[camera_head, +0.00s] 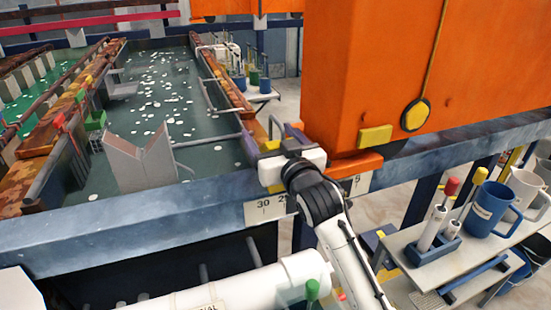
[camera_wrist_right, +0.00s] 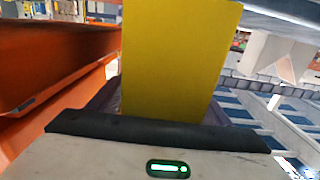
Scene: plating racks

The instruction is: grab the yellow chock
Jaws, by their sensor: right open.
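The yellow chock (camera_head: 270,146) is a small block at the blue rail by the tank's right corner, partly hidden by my gripper in the head view. In the right wrist view the yellow chock (camera_wrist_right: 180,60) fills the middle as a large flat yellow face. My right gripper (camera_head: 274,136) is open, with its purple-grey fingers on either side of the chock. In the right wrist view the palm edge lies just below the chock, and the fingers are mostly hidden behind it. I cannot tell whether the fingers touch it. My left gripper is not in view.
A large orange machine body (camera_head: 365,60) with another yellow block (camera_head: 375,137) stands just right of my gripper. The blue rail (camera_head: 130,222) runs across the front. The tank (camera_head: 160,95) lies behind. A side table holds blue (camera_head: 487,212) and white mugs at right.

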